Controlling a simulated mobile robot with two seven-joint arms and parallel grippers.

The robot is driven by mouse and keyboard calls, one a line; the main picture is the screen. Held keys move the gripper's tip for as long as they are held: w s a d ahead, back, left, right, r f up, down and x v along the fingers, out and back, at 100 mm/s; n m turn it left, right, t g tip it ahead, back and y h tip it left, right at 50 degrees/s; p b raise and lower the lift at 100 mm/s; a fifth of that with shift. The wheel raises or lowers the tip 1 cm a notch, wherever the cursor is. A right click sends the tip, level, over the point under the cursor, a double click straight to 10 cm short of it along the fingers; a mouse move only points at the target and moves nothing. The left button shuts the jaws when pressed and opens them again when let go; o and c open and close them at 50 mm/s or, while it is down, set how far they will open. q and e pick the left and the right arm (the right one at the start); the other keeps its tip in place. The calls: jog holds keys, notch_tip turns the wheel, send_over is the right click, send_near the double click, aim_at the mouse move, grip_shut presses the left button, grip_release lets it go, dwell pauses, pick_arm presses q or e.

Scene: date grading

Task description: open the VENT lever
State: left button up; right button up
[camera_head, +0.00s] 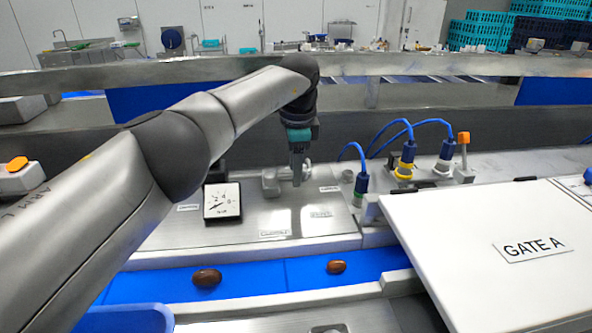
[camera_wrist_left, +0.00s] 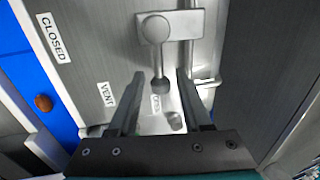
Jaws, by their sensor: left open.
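The VENT lever (camera_wrist_left: 160,62) is a metal rod with a dark tip on a grey block with a round hub. In the left wrist view, its tip points toward a small, partly hidden label (camera_wrist_left: 156,103) that I cannot read surely, and away from the CLOSED label (camera_wrist_left: 53,38). The VENT label (camera_wrist_left: 106,94) lies beside it. My left gripper (camera_wrist_left: 160,76) is open, one finger on each side of the lever's tip, with gaps visible. In the head view the gripper (camera_head: 298,182) points down over the panel and hides part of the lever. My right gripper is not in view.
A square gauge (camera_head: 222,203) stands left of the lever. Blue cables with plugs (camera_head: 406,160) and an orange-tipped post (camera_head: 463,145) stand to the right. A GATE A board (camera_head: 500,225) covers the right front. A blue belt (camera_head: 270,277) with two dates runs in front.

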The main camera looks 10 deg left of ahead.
pick_arm(q)
notch_tip(320, 180, up, 14)
jog(key=s+b, duration=0.1)
jog(key=s, duration=0.1)
jog(key=shift+s+d+r, duration=0.2)
jog(key=shift+s+d, duration=0.15)
jog(key=shift+s, duration=0.05)
dwell(0.6)
